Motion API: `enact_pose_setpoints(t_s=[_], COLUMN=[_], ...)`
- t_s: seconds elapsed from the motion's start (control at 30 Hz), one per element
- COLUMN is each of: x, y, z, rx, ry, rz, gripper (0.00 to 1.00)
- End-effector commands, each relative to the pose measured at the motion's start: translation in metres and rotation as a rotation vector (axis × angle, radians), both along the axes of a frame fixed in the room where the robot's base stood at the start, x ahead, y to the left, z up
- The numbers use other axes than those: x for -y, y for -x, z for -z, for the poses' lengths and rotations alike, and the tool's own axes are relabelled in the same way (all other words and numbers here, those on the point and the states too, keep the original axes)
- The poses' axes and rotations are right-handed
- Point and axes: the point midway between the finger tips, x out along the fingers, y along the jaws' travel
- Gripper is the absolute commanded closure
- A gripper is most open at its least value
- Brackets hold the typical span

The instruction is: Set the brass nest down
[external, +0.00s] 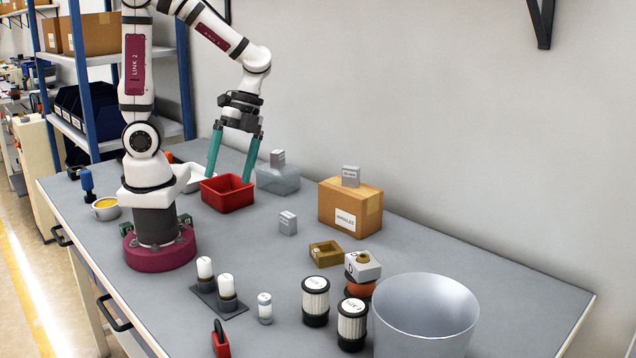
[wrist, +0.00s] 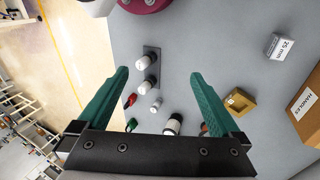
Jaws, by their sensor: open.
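The brass nest (external: 325,253) is a small, open, square brass-coloured tray. It rests on the grey bench right of centre, in front of the cardboard box. It also shows in the wrist view (wrist: 240,101), right of the right-hand finger. My gripper (external: 230,175) is open, with two long teal fingers pointing down near the red bin, well away from the nest. In the wrist view my gripper (wrist: 160,75) has nothing between its fingertips. The nest stands apart from my gripper and looks level.
A red bin (external: 228,196) is below my gripper. A cardboard box (external: 338,209) stands behind the nest, with a grey carton (external: 288,223) to its left.

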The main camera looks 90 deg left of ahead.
Motion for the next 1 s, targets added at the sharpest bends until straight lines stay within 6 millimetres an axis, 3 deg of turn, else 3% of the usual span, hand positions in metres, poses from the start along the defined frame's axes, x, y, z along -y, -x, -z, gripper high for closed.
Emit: enact_pose_setpoints(t_s=[0.1,0.23,1.0], x=[-0.018,-0.037,-0.043], y=[0.041,0.058,0.060], z=[-0.017,-0.023,-0.025], rx=[0.071,0.171,0.200], ry=[-0.307,-0.473,-0.509], rz=[-0.147,-0.292,-0.341], gripper=[0.00,0.00,0.00])
